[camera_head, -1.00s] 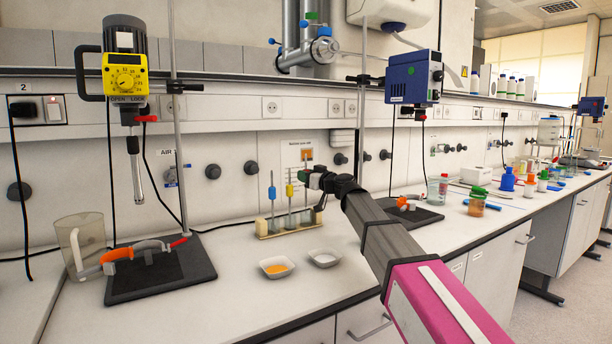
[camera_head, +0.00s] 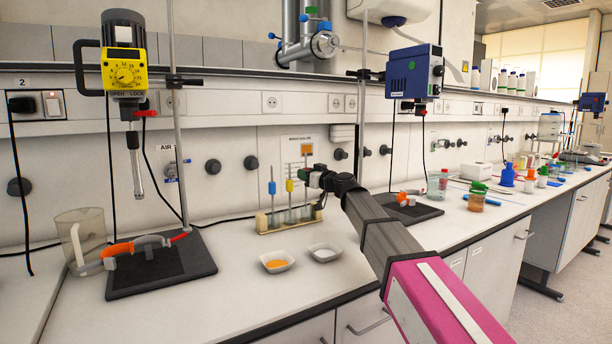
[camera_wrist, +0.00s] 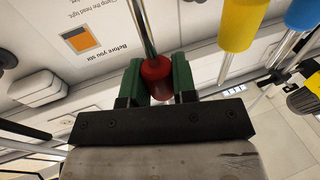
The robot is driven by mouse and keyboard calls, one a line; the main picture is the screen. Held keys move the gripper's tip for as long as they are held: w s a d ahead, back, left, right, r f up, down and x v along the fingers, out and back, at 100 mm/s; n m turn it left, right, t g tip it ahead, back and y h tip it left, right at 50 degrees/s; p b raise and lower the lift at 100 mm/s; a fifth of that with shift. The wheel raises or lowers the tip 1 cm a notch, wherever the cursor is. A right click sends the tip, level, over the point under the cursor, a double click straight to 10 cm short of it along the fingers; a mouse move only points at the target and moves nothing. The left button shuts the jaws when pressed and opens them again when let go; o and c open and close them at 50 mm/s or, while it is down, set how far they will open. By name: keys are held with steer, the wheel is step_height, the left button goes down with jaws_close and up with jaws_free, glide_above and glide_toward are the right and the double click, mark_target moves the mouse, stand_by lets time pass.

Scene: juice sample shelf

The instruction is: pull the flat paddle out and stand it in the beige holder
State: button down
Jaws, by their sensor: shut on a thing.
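The beige holder (camera_head: 268,228) stands on the bench with clear glass tubes in it. A blue-collared stirrer (camera_head: 272,187) and a yellow-collared stirrer (camera_head: 289,186) stand upright in it. My gripper (camera_head: 309,178) is at its right end, shut on a red-collared stirrer. In the wrist view, the red collar (camera_wrist: 156,76) sits between my green fingers, with its thin metal rod running to the top edge. The stirrer's lower end is out of that view, so I cannot tell its paddle shape. The yellow (camera_wrist: 240,22) and blue (camera_wrist: 302,12) collars also show there.
Two white dishes stand in front of the holder, one with orange powder (camera_head: 277,262), one with pale powder (camera_head: 324,253). A jug (camera_head: 82,240) and a black stand base (camera_head: 165,268) are left. Another stand base (camera_head: 412,212) is right.

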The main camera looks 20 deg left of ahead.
steer(key=shift+f, duration=1.5)
steer(key=c, duration=0.8)
jaws_free()
steer(key=shift+d, duration=0.1)
steer(key=v, duration=0.7)
steer(key=shift+s+d, duration=0.1)
steer(key=shift+s, duration=0.05)
